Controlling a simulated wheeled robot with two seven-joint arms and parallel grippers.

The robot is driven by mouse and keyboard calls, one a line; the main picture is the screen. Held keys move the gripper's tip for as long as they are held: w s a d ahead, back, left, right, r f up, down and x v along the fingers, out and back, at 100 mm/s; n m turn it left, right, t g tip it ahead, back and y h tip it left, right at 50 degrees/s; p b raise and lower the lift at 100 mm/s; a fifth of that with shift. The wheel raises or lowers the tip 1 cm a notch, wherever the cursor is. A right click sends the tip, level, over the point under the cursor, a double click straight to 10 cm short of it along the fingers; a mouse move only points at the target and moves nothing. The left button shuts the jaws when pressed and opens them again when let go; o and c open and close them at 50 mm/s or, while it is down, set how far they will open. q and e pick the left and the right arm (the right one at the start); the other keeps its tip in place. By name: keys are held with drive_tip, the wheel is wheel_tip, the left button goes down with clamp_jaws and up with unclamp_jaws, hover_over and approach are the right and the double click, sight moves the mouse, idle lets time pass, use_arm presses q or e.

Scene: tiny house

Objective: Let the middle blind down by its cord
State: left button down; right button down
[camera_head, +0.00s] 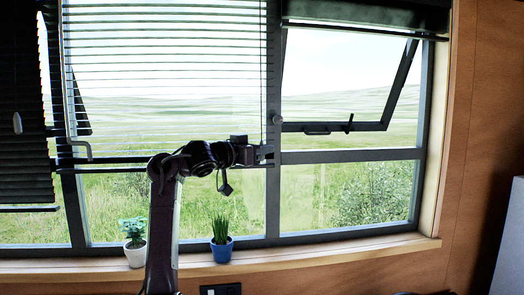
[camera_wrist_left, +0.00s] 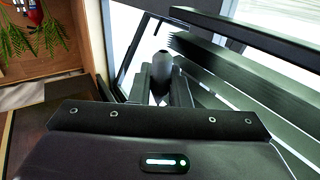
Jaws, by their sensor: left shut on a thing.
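My left gripper (camera_head: 268,152) is at the blind's lower right corner, in front of the window post. In the left wrist view, the gripper (camera_wrist_left: 161,92) is shut on a dark tapered cord pull (camera_wrist_left: 162,66). The cord itself is too thin to make out. My right gripper is not in view.
A dark blind (camera_head: 25,110) hangs at the left with its own pull (camera_head: 17,123). A raised blind (camera_head: 365,14) tops the right window, whose pane (camera_head: 345,126) tilts open. A white pot (camera_head: 135,255) and blue pot (camera_head: 221,250) stand on the sill (camera_head: 330,252). A grey knob (camera_head: 276,119) shows above my gripper.

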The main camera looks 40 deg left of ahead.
use_arm(q)
drive_tip(key=c, duration=1.4)
unclamp_jaws()
drive_tip(key=shift+c, duration=0.2)
drive_tip(key=shift+s, duration=0.1)
drive_tip(key=shift+s+a+f+b, duration=0.1)
drive_tip(key=shift+s+f+b, duration=0.05)
drive_tip(key=shift+s+b, duration=0.15)
drive_tip(key=s+b, duration=0.3)
drive_tip(key=s, duration=0.4)
drive_tip(key=shift+a+b, duration=0.3)
drive_tip(key=shift+b, duration=0.05)
